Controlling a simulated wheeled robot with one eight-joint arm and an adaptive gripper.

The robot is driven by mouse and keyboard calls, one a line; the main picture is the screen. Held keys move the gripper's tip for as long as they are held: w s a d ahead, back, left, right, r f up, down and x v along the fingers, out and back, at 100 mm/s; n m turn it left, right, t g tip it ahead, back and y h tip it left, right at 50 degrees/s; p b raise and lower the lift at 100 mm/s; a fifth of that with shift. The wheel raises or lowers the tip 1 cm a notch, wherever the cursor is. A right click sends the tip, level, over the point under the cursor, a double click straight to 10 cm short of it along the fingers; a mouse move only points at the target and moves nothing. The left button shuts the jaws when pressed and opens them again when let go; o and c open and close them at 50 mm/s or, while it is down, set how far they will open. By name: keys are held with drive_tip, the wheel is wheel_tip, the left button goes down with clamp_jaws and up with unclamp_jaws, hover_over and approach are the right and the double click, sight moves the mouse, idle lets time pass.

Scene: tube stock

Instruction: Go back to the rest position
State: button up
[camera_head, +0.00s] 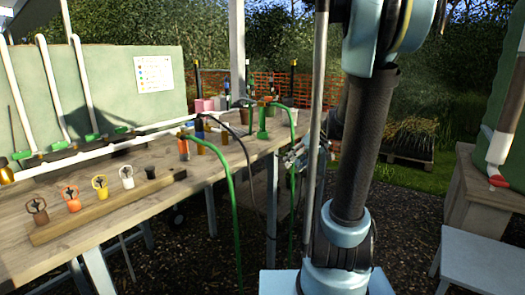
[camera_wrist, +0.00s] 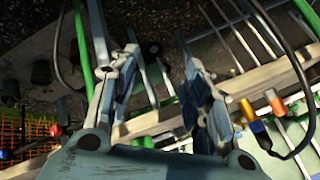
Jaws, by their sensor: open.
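My gripper (camera_head: 301,156) is partly hidden behind my arm in the head view, near the right edge of the wooden bench (camera_head: 215,165). In the wrist view, my gripper (camera_wrist: 156,62) has its two fingers spread apart. Nothing is held between them. My arm stands upright in the right half of the head view and covers part of the scene behind it.
Brown, orange (camera_head: 71,198), yellow (camera_head: 100,186), white and black pieces stand in a wooden strip on the bench. A green hose (camera_head: 233,185) hangs over the bench's front edge. A wooden table (camera_head: 478,190) and a pale stool (camera_head: 485,245) stand at right.

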drive_tip(key=s+d+f+m+h, duration=0.2)
drive_tip(key=s+d+f+h, duration=0.1)
drive_tip(key=s, duration=0.8)
drive_tip(key=s+d+f+m+g+h, duration=0.1)
drive_tip(key=s+d+f+h, duration=0.2)
drive_tip(key=s, duration=0.9)
drive_tip(key=shift+f+m+h, duration=0.4)
drive_tip(key=shift+f+h, duration=0.1)
drive_tip(key=shift+f, duration=0.85)
